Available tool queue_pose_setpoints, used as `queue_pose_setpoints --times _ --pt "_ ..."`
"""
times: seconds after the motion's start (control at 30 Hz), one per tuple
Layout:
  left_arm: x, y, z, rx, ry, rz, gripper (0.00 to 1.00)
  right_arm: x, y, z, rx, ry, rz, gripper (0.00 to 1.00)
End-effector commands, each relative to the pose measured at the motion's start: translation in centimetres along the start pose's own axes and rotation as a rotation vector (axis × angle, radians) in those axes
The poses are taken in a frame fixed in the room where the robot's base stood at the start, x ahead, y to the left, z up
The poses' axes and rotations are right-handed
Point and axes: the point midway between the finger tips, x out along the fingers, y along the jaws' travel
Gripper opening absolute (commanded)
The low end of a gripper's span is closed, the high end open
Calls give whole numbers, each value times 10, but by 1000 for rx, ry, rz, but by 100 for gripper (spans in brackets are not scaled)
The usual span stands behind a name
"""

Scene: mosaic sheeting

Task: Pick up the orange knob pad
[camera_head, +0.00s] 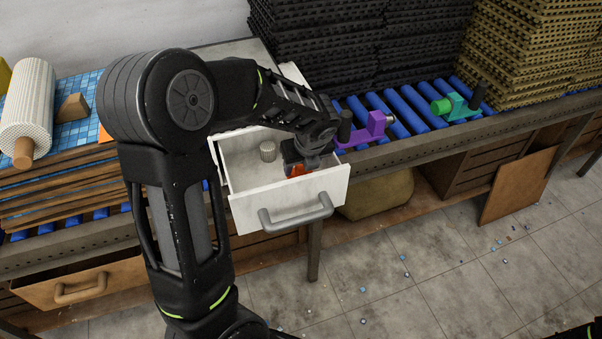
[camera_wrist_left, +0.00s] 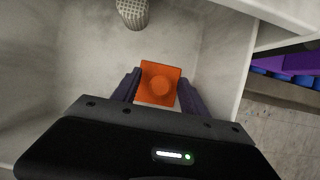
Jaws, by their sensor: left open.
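The gripper is open, and small gaps seem to show beside the pad. In the head view my left gripper (camera_head: 303,163) reaches down into the drawer and hides most of the pad (camera_head: 299,170). My right gripper is not in view.
A small ribbed grey cylinder (camera_head: 268,151) stands in the drawer near the pad. The drawer walls enclose the gripper closely on the right. Purple (camera_head: 374,130) and green (camera_head: 454,106) tools rest on the blue rollers (camera_head: 412,110) beyond the drawer.

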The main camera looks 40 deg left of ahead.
Motion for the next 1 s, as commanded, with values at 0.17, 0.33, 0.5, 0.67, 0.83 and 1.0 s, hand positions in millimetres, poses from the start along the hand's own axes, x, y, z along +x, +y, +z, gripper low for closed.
queue_pose_setpoints --times 0.17,0.33,0.5,0.67,0.83,1.0 --pt "0 0 0 0 0 0 47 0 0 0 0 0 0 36" --pt "0 0 0 0 0 0 33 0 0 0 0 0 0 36" --pt "0 0 0 0 0 0 20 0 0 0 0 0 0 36" --pt "0 0 0 0 0 0 6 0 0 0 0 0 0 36" --pt "0 0 0 0 0 0 0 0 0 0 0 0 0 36" --pt "0 0 0 0 0 0 0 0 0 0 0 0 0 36"
